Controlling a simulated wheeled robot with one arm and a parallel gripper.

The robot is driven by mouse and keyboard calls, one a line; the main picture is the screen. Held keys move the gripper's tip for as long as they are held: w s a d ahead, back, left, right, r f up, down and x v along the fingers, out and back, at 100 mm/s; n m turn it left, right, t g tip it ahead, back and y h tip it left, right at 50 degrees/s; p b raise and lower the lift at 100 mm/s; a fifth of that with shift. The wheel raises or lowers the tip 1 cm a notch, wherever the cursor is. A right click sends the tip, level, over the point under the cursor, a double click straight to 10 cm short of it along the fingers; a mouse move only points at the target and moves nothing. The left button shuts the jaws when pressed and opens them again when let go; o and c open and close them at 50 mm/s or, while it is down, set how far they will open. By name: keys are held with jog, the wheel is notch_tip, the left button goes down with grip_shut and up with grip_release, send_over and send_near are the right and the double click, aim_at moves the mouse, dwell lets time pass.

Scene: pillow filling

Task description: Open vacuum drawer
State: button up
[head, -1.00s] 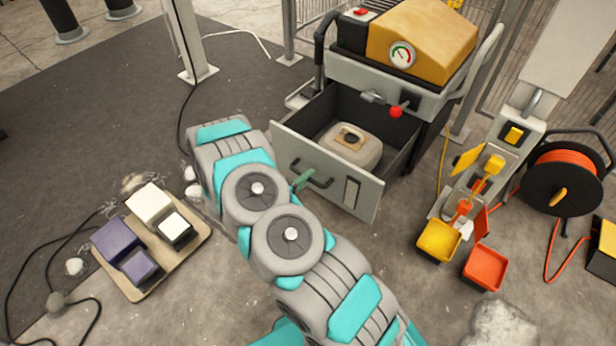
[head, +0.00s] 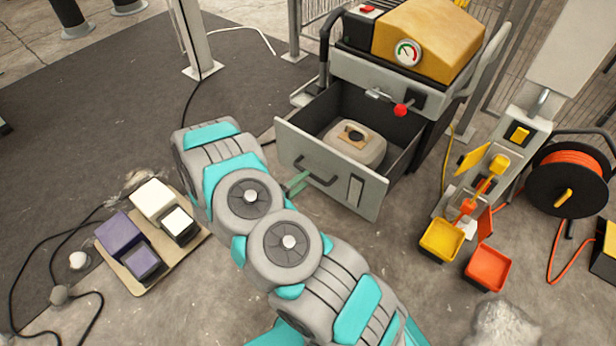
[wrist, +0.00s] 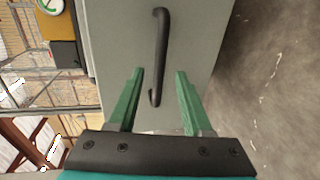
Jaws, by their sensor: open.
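The vacuum drawer (head: 330,170) is pulled out from the machine (head: 415,50), its light grey front facing me. Inside the drawer lies a beige rounded canister-like object (head: 355,147). The dark drawer handle (head: 317,174) is on the drawer front; in the wrist view the handle (wrist: 160,55) stands ahead of and between the lines of the fingers. In the head view my gripper (head: 299,182) is close to the handle, partly hidden by my arm.
A board with white and purple blocks (head: 152,228) lies at the left. Yellow (head: 440,240) and orange (head: 488,268) trays and an orange cable reel (head: 570,180) stand at the right. Cables run over the floor at left. Floor in front of the drawer is mostly clear.

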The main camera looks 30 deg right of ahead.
jog(key=shift+v, duration=1.55)
